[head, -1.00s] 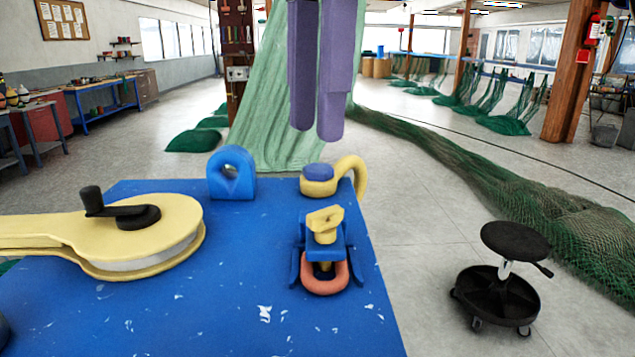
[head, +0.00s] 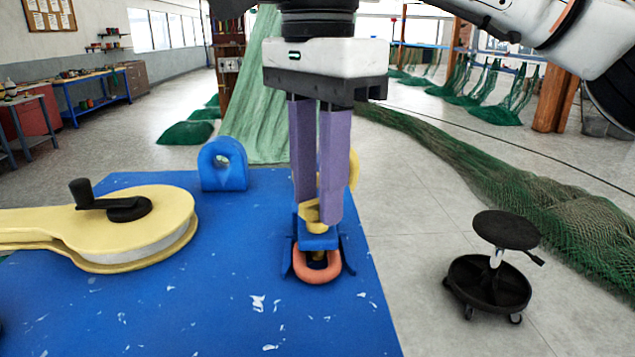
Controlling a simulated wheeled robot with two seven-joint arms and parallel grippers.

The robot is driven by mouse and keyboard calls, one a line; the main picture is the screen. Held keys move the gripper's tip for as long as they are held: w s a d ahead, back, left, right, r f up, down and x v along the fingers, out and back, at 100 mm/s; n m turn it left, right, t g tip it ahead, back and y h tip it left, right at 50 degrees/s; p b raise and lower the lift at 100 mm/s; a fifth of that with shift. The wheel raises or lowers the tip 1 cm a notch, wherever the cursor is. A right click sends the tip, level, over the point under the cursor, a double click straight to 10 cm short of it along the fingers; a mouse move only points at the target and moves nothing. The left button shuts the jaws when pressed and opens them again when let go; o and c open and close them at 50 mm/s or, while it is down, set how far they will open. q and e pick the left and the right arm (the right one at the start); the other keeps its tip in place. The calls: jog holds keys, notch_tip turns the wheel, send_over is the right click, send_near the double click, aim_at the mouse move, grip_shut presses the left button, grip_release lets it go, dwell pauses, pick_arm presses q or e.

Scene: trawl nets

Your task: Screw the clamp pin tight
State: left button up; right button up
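The clamp pin's yellow head (head: 309,213) stands upright in the blue clamp (head: 318,240) near the right edge of the blue table. An orange ring (head: 317,273) lies at the clamp's front, around the lower part of the pin. My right gripper (head: 320,212) points straight down, its two purple fingers at the yellow head, partly hiding it. A narrow gap shows between the fingers, but I cannot tell whether they press on the head. My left gripper is not in view.
On the blue table (head: 230,300) stand a yellow reel with a black crank (head: 150,225) and a blue eye block (head: 223,165). A yellow hook part (head: 353,168) is mostly hidden behind my fingers. A black stool (head: 500,260) stands right of the table.

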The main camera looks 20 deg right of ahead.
grip_shut()
jog(key=shift+m, duration=0.3)
